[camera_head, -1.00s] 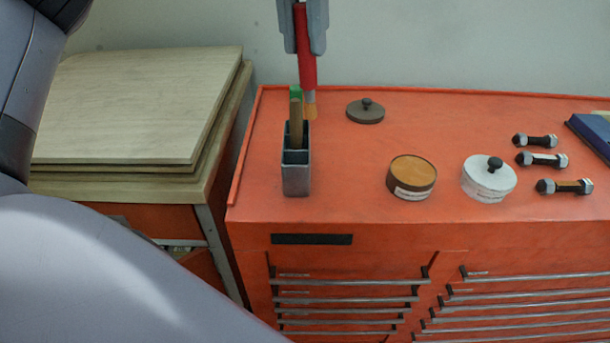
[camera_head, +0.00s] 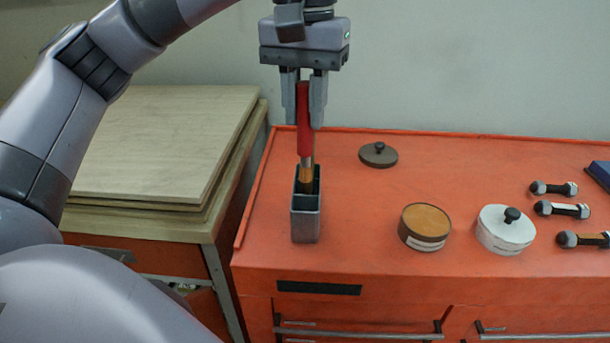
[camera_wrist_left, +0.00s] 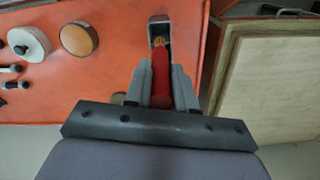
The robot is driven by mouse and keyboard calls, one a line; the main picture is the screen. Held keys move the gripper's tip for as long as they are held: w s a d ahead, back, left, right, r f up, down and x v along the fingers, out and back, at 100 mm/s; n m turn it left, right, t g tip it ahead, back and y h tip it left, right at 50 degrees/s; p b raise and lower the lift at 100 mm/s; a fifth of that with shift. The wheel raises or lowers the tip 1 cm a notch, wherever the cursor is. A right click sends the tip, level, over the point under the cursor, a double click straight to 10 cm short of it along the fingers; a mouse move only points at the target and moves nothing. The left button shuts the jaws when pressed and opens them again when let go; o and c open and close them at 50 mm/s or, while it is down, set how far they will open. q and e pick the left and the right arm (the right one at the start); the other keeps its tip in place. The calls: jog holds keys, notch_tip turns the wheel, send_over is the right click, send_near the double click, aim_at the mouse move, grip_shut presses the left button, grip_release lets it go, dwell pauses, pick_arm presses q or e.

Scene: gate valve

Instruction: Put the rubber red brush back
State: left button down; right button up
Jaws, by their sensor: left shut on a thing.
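My left gripper (camera_head: 304,122) is shut on the red handle of the rubber red brush (camera_head: 304,137), which hangs upright with its bristles down. The bristle end is at the mouth of a narrow grey metal holder (camera_head: 306,226) with open compartments, on the orange cabinet top. I cannot tell how far the tip is inside, or in which compartment. In the left wrist view the brush (camera_wrist_left: 162,85) points at the holder (camera_wrist_left: 158,27). The wooden, green-tipped item seen earlier in the holder is not clearly distinguishable. My right gripper is not in view.
The orange cabinet (camera_head: 350,240) holds a round tin (camera_head: 425,228), a white lidded tin (camera_head: 505,232), a dark lid (camera_head: 378,155) and several bolts (camera_head: 562,209). Wooden boards (camera_head: 160,150) lie on the left. The top between holder and tins is clear.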

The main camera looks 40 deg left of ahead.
aim_at(305, 166)
pick_arm(q)
notch_tip(305, 166, down, 8)
jog(key=shift+r+b, duration=0.15)
jog(key=shift+b, duration=0.2)
jog(key=shift+f+b, duration=0.35)
jog(key=shift+f, duration=1.5)
jog(key=shift+f, duration=0.2)
jog(key=c, duration=0.9)
grip_release()
jog(key=shift+c, duration=0.2)
jog(key=shift+r, duration=0.1)
